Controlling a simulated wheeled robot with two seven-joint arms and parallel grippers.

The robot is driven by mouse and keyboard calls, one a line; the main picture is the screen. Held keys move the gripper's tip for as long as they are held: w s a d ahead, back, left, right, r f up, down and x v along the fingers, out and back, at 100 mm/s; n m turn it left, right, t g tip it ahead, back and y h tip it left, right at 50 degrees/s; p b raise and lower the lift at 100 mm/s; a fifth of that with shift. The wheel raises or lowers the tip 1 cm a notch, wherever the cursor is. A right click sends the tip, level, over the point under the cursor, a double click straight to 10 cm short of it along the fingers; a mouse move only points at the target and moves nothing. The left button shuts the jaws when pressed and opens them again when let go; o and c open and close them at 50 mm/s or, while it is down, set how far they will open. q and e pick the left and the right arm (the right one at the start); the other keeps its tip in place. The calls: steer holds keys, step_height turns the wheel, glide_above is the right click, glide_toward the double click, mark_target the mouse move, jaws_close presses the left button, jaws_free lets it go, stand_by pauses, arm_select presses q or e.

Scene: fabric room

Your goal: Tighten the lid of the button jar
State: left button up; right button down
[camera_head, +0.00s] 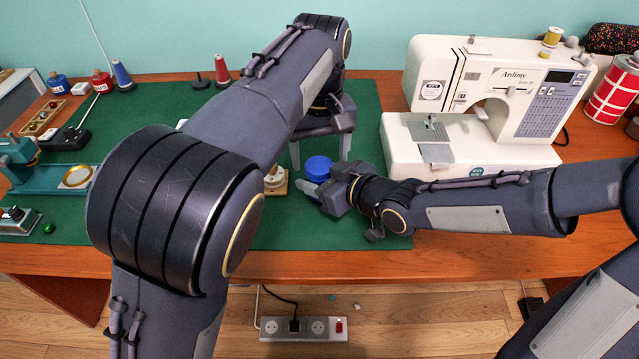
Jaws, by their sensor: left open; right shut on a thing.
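The blue lid (318,166) shows on the green mat (372,110) in the middle of the table, between my two grippers. The button jar under the lid is mostly hidden by my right gripper. My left gripper (320,158) points down from above; its fingers are apart, one on each side of the lid, and I cannot tell whether either touches it. My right gripper (318,188) comes in low from the right and is shut on the jar below the lid.
A white sewing machine (425,142) stands close to the right, behind my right forearm. A small wooden piece with a pale knob (276,180) lies just left of the jar. Thread spools (122,75) and a teal device (50,178) are at the left.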

arm_select(q)
step_height(320, 180, up, 11)
stand_by(0.3)
steer(key=shift+a+f, duration=0.1)
steer(key=shift+f, duration=0.05)
arm_select(e)
steer(key=c, duration=0.5)
jaws_free()
steer(key=shift+d, duration=0.1)
steer(key=p+v, duration=0.3)
steer(key=v, duration=0.4)
steer(key=shift+r, duration=0.25)
steer(key=shift+s+d, duration=0.2)
steer(key=shift+s, duration=0.05)
arm_select(q)
step_height(320, 180, up, 4)
steer(key=shift+f, duration=0.25)
steer(key=shift+a, duration=0.1)
